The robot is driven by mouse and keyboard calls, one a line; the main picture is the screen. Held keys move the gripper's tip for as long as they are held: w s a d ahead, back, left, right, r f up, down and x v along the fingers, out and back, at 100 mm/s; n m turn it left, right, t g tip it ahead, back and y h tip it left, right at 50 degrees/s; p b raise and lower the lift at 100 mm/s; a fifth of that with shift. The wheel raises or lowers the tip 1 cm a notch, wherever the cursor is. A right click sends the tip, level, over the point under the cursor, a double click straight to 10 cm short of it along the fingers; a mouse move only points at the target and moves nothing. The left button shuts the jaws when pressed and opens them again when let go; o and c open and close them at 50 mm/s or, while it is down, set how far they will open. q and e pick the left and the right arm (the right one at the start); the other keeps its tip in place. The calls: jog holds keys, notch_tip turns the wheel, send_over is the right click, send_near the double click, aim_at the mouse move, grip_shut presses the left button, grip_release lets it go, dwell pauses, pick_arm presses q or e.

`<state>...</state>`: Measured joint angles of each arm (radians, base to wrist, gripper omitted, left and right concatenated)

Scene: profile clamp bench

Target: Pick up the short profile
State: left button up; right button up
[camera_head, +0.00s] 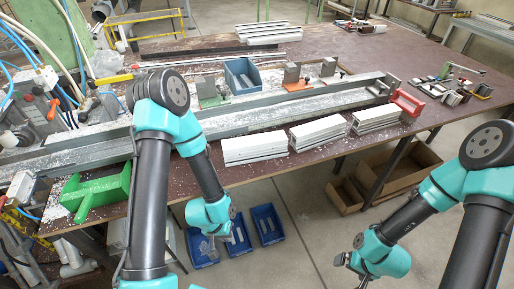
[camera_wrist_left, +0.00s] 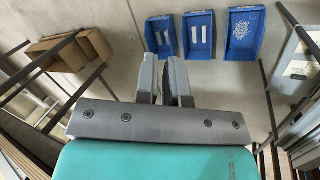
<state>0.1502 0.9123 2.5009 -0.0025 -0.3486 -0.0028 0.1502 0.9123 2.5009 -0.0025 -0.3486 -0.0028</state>
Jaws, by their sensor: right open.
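No single piece is clearly the short profile. Short pale pieces lie in two blue bins on the floor: the left bin (camera_wrist_left: 160,21) and the middle bin (camera_wrist_left: 199,16) in the left wrist view. White profile stacks (camera_head: 254,148) lie along the table's front edge. My left gripper (camera_head: 214,247) hangs below the front edge, above the bins; its two fingers (camera_wrist_left: 163,66) hold nothing visible and have a narrow gap, so their opening is unclear. My right gripper (camera_head: 345,263) is open, low at the right, away from the table and its profiles.
A third blue bin (camera_wrist_left: 242,50) holds small white bits. A long metal channel (camera_head: 290,108) runs along the table (camera_head: 330,55), with a green dustpan-like piece (camera_head: 98,193) at left and a blue box (camera_head: 242,76) behind. Cardboard boxes (camera_head: 404,168) stand under the table.

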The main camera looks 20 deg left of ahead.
pick_arm(q)
jog(key=o, duration=1.5)
